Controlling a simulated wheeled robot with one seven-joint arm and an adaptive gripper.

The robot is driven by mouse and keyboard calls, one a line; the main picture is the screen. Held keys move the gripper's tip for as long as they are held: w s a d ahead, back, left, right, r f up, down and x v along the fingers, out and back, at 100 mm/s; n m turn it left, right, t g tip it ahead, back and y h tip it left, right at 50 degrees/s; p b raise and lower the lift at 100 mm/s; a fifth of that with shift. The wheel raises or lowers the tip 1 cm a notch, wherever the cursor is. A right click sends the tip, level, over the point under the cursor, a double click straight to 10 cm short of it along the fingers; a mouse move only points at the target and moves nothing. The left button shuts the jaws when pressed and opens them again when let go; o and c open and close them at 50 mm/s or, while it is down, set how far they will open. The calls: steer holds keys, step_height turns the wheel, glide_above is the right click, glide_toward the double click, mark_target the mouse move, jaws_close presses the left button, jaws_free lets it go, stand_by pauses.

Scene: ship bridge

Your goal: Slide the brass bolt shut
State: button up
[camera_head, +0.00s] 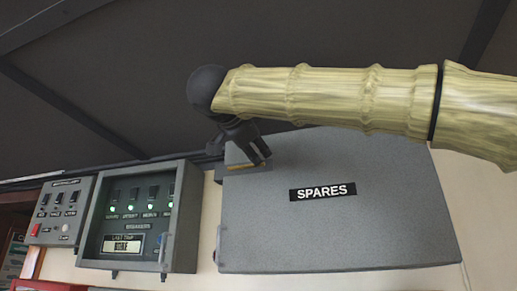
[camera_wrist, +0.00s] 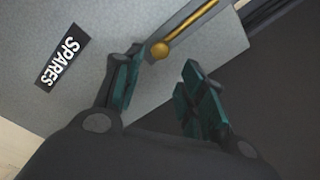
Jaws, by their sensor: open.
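The brass bolt (camera_wrist: 186,29) shows in the wrist view as a thin rod with a round knob at its lower left end. It lies along the grey face of the SPARES cabinet (camera_head: 330,225), close to the cabinet's edge. My gripper (camera_wrist: 158,88) is open, and the knob lies just beyond and between its green-padded fingertips; I cannot tell whether a finger touches it. In the head view my gripper (camera_head: 261,160) is at the cabinet's upper left corner. A small bit of brass shows below the fingers there, and the rest is hidden.
A breaker box (camera_head: 140,218) with lit green lamps hangs left of the cabinet, with a gap of wall between. A smaller switch panel (camera_head: 60,212) is further left. The dark sloping ceiling (camera_head: 130,80) is above. My arm crosses above the cabinet.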

steer(key=w, duration=0.2)
steer(key=w+f, duration=0.1)
steer(key=w, duration=0.2)
steer(key=w+f, duration=0.1)
steer(key=w, duration=0.1)
steer(key=shift+w+d+p, duration=0.15)
steer(key=shift+d+p, duration=0.05)
steer(key=shift+p, duration=0.15)
steer(key=shift+d+r, duration=0.1)
steer(key=shift+r, duration=0.15)
steer(key=shift+s+d+r, duration=0.1)
steer(key=shift+s+r, duration=0.1)
steer(key=shift+s, duration=0.35)
steer(key=shift+s+d+r, duration=0.1)
steer(key=shift+s+r, duration=0.1)
steer(key=shift+s, duration=0.35)
steer(key=shift+w+f, duration=0.2)
steer(key=shift+w, duration=0.25)
steer(key=shift+w+f, duration=0.2)
steer(key=shift+w, duration=0.25)
steer(key=shift+s+a+r, duration=0.1)
steer(key=shift+s+r, duration=0.05)
steer(key=shift+s, duration=0.2)
steer(key=c, duration=0.6)
jaws_close()
